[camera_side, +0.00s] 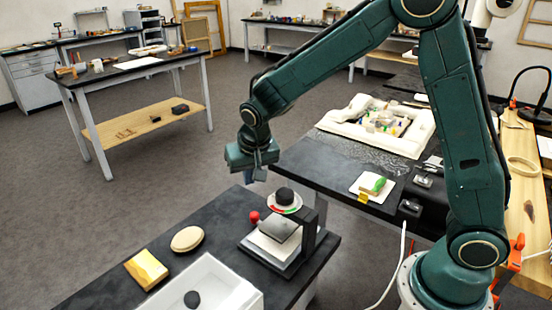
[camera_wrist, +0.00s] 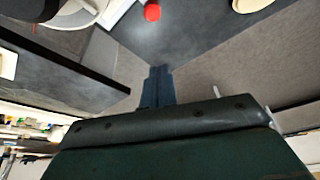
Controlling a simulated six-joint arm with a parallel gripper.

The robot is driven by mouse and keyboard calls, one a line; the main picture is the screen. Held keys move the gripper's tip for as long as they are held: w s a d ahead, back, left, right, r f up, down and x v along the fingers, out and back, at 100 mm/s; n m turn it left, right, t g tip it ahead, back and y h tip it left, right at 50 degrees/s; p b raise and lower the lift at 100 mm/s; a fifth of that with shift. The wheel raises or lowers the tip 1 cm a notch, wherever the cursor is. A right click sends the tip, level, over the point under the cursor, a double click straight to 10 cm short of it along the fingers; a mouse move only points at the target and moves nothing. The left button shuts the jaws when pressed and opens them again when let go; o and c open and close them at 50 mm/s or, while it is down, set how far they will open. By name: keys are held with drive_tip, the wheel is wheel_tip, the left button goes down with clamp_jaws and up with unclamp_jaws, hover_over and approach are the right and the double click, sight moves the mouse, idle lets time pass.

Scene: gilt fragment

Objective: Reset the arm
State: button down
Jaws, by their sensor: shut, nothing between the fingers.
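My green arm reaches left across the side view, and my gripper (camera_side: 261,174) hangs in the air over the gap between the two dark tables, above and behind the near one. Its blue-grey fingers point down. In the wrist view the fingers of my gripper (camera_wrist: 159,72) are together with nothing between them. Below them are the dark table corner and the grey floor. No part of my gripper touches an object.
Another table bears a white padded tray (camera_side: 340,119). Floor left is open.

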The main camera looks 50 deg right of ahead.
drive_tip(key=shift+s+a+r, duration=0.1)
drive_tip(key=shift+s+r, duration=0.05)
drive_tip(key=shift+r, duration=0.35)
drive_tip(key=s+d+r+n+t+y, duration=0.1)
drive_tip(key=s+d+r+n, duration=0.15)
drive_tip(key=s+r, duration=0.85)
drive_tip(key=s+d+r+n+t, duration=0.1)
drive_tip(key=s+r+n, duration=0.1)
drive_tip(key=s, duration=1.4)
drive_tip(key=shift+s+d+r+n+y, duration=0.15)
drive_tip(key=shift+s+r+n+y, duration=0.05)
drive_tip(key=shift+s+n+y, duration=0.2)
